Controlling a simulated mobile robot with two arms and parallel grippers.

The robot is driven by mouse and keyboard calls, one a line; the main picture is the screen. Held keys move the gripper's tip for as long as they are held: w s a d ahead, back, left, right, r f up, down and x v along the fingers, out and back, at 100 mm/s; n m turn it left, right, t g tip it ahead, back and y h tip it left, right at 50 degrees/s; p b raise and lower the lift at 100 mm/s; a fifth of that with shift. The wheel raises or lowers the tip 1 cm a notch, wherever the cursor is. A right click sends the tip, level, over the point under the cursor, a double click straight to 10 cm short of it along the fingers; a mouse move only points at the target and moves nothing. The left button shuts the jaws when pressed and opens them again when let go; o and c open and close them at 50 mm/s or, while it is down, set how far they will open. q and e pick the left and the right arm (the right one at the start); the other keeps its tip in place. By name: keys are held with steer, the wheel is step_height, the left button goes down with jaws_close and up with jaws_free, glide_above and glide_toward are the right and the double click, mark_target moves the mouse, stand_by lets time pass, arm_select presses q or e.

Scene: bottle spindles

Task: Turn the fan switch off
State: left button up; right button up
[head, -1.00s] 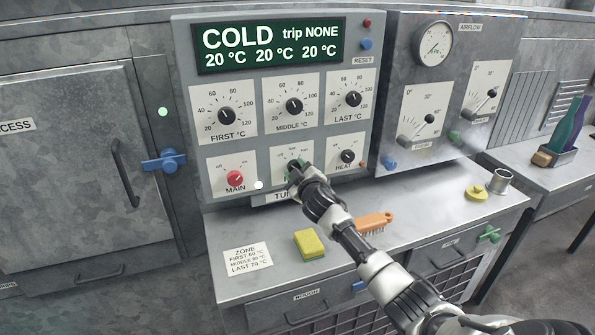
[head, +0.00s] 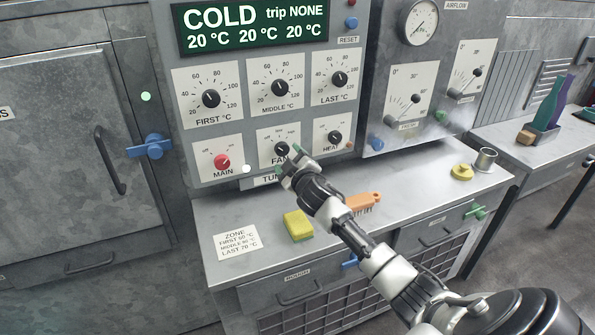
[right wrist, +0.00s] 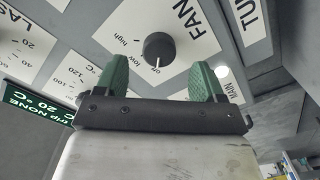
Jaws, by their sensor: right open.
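The fan switch is a black round knob (head: 281,149) on a white plate marked FAN, low on the grey control panel (head: 245,125). My right gripper (head: 290,164) is just below and in front of the knob, open and empty. Its green fingers (right wrist: 159,80) are apart with the knob beyond the gap, apparently untouched. My left gripper is not in view.
A red MAIN knob (head: 222,161) and a black HEAT knob (head: 335,138) flank the fan knob. The display (head: 252,24) reads COLD. On the counter below lie a yellow sponge (head: 298,225) and an orange brush (head: 363,203). A metal cup (head: 485,160) stands farther right.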

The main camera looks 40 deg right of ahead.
steer(key=v, duration=0.6)
steer(key=shift+s, duration=0.35)
steer(key=shift+a, duration=0.15)
